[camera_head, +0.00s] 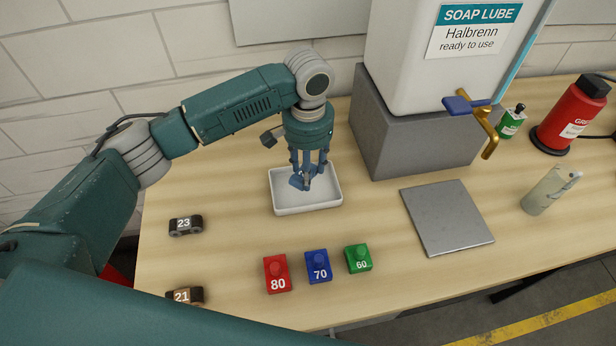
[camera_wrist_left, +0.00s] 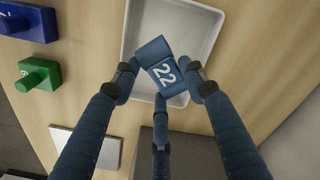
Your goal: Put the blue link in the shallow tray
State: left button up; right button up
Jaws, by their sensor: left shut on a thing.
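The blue link (camera_wrist_left: 161,69), marked 22, is between the fingers of my left gripper (camera_wrist_left: 160,88) in the left wrist view. In the head view the link (camera_head: 297,182) is a small blue piece, partly hidden by the fingers. My left gripper (camera_head: 308,180) points down and is shut on the link. The shallow tray (camera_head: 308,209) is white and rectangular, and also shows in the left wrist view (camera_wrist_left: 205,22). The link is over or inside the tray, within its rim. I cannot tell whether it touches the tray floor. My right gripper is not in view.
Links marked 23 (camera_head: 185,225) and 21 (camera_head: 185,296) lie at the left. Red (camera_head: 278,274), blue (camera_head: 319,266) and green (camera_head: 358,259) weights stand in front of the tray. A grey block (camera_head: 420,135) bears the soap container (camera_head: 410,55). A grey plate (camera_head: 446,217) lies right.

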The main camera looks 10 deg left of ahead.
pick_arm(q)
notch_tip(320, 180, down, 4)
jog(key=shift+r+p, duration=0.25)
jog(key=shift+p, duration=0.1)
jog(key=shift+f, duration=0.45)
jog(key=o, duration=1.3)
jog(key=shift+f, duration=0.15)
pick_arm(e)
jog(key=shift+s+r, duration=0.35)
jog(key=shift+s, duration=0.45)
pick_arm(q)
notch_tip(320, 180, up, 11)
jog(key=b, duration=0.2)
jog(key=shift+b, duration=0.4)
jog(key=shift+r, duration=0.7)
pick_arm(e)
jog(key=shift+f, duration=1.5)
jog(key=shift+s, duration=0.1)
